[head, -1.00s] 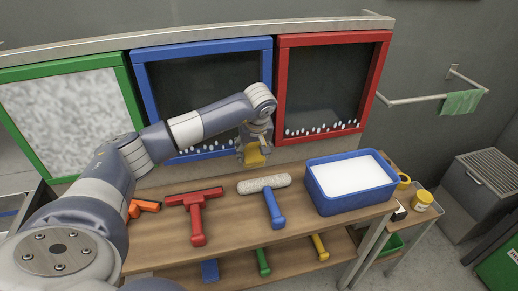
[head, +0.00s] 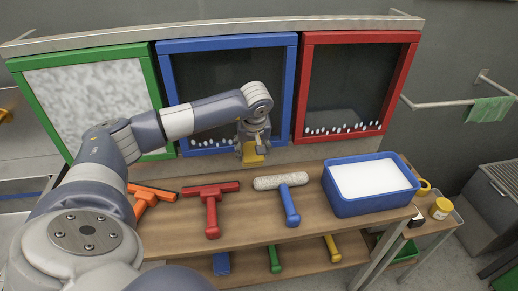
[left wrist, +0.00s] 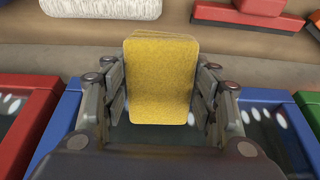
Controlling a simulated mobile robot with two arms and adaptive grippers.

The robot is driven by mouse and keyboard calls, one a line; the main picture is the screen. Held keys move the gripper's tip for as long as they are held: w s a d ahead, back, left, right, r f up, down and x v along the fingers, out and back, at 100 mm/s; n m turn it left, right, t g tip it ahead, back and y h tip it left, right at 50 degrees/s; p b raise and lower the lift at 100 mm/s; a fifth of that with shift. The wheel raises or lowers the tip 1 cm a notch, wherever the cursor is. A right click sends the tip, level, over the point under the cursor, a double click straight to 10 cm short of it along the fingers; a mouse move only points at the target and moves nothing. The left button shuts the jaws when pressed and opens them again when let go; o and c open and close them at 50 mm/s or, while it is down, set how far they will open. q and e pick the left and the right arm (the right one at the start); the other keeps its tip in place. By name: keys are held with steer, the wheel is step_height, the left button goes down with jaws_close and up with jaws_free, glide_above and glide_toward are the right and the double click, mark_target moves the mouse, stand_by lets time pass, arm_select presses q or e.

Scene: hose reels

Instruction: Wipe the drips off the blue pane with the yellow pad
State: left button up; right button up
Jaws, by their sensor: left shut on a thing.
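The blue pane (head: 212,85) stands in the middle of three framed panes, with a row of white drips (head: 208,142) along its bottom edge. My left gripper (head: 252,143) is shut on the yellow pad (head: 252,158) in front of the lower right part of this pane. In the left wrist view the pad (left wrist: 160,80) sits between both fingers, and white drips (left wrist: 262,117) show on the dark pane beside them. The gripper hides part of the drip row. I cannot tell whether the pad touches the pane. My right gripper is not in view.
A red pane (head: 345,85) with drips stands right, a green-framed frosted pane (head: 90,105) left. Below, the wooden shelf (head: 330,225) holds an orange tool (head: 148,195), a red squeegee (head: 211,205), a blue-handled roller (head: 288,198) and a blue tub (head: 370,205) of white content.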

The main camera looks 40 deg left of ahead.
arm_select(q)
steer(key=s+a+b, duration=0.5)
steer(key=s+a, duration=0.7)
steer(key=s, duration=0.1)
steer(key=shift+s, duration=0.4)
stand_by(1.5)
steer(key=shift+d, duration=0.1)
steer(key=s+d+b, duration=0.3)
steer(key=s+d, duration=0.1)
steer(key=d, duration=0.1)
steer(key=shift+s+d, duration=0.15)
steer(key=shift+s, duration=0.15)
stand_by(0.3)
